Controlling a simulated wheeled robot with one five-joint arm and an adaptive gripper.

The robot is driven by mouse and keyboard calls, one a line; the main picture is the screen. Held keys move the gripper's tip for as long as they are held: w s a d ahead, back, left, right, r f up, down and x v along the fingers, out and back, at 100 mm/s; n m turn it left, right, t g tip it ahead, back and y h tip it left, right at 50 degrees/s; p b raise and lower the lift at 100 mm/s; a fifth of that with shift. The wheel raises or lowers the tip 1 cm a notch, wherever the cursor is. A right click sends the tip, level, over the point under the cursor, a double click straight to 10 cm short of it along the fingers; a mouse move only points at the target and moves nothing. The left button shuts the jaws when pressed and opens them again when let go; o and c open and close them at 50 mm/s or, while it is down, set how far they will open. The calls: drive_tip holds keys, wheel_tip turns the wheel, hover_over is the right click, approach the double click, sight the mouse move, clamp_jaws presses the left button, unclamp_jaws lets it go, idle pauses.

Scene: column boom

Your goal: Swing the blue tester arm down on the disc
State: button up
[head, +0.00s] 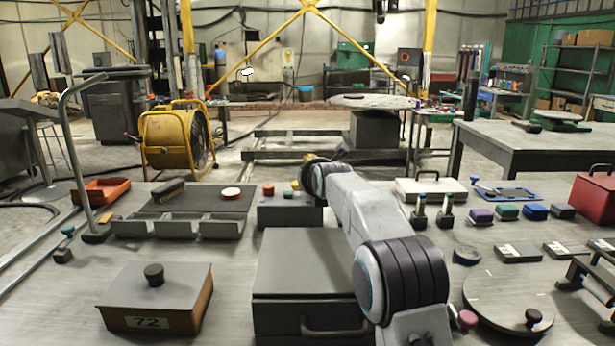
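A small blue-ended piece (475,180) with a thin bar lies at the far right, at the left end of a blue-edged tray (524,195). It is too small to tell whether it is the tester arm. A white disc with a red rim (231,192) lies flat on a dark board at the left, well apart from it. No blue arm shows over this disc. My arm reaches forward across the middle of the bench. Small dark parts at its far end may be my gripper (338,152); its fingers cannot be made out, and nothing held is visible.
A grey lidded box (305,265) is in front, with a box marked 72 (160,300) left of it. A tall bent stand (70,140) rises at the left. A round lidded pan (505,300) and several small blocks fill the right. Bare bench shows between the front boxes.

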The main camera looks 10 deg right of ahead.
drive_tip(key=shift+w+f, duration=0.1)
drive_tip(key=shift+w, duration=0.1)
idle(0.3)
clamp_jaws()
idle(0.3)
